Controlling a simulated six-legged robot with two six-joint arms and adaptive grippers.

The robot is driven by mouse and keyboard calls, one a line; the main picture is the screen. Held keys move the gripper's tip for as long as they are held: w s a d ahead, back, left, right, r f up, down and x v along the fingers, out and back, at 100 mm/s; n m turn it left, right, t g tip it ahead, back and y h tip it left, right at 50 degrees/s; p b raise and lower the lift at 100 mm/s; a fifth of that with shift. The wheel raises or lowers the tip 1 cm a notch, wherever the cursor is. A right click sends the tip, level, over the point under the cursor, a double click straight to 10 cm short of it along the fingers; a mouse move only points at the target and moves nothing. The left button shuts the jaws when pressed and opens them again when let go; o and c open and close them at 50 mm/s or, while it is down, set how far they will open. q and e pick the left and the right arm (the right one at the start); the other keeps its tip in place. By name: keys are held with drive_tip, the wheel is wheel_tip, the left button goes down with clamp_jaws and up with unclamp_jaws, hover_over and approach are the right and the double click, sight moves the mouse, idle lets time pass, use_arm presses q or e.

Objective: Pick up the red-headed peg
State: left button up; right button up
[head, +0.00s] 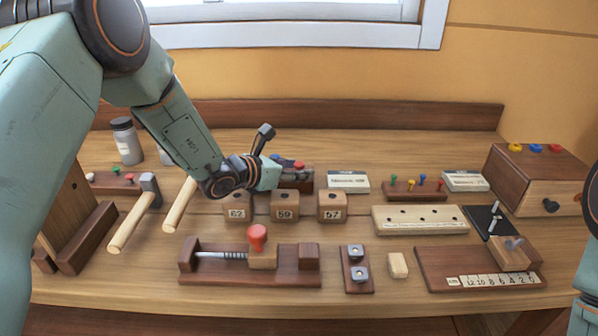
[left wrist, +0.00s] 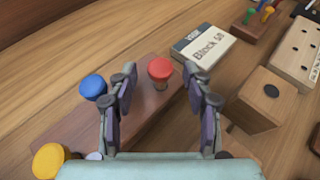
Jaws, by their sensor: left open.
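The red-headed peg stands upright in a dark wooden rack; its round red head (left wrist: 160,69) shows in the left wrist view, between and just beyond my open fingertips. In the head view its head (head: 299,164) is small, partly crowded by my gripper. My left gripper (head: 283,172) is over the rack, open and empty; its two fingers (left wrist: 162,84) show apart in the left wrist view. The rack (left wrist: 130,105) also holds a blue-headed peg (left wrist: 93,87) outside the left finger and a yellow-headed peg (left wrist: 48,160) at lower left. My right gripper is out of view.
Numbered wooden blocks (head: 285,206) stand in front of the rack. A labelled card box (left wrist: 203,47) lies beyond it to the right. A red-knobbed clamp fixture (head: 257,238), a mallet (head: 135,212) and a drilled board (head: 420,220) occupy the bench. Bare bench lies behind the rack.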

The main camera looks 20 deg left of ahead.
use_arm(q)
drive_tip(key=shift+c, duration=0.3)
drive_tip(key=c, duration=0.8)
drive_tip(key=shift+o, duration=0.2)
drive_tip(key=shift+r, duration=0.1)
wheel_tip(320, 180, up, 9)
drive_tip(key=shift+r+p, duration=0.15)
drive_tip(key=shift+p, duration=0.15)
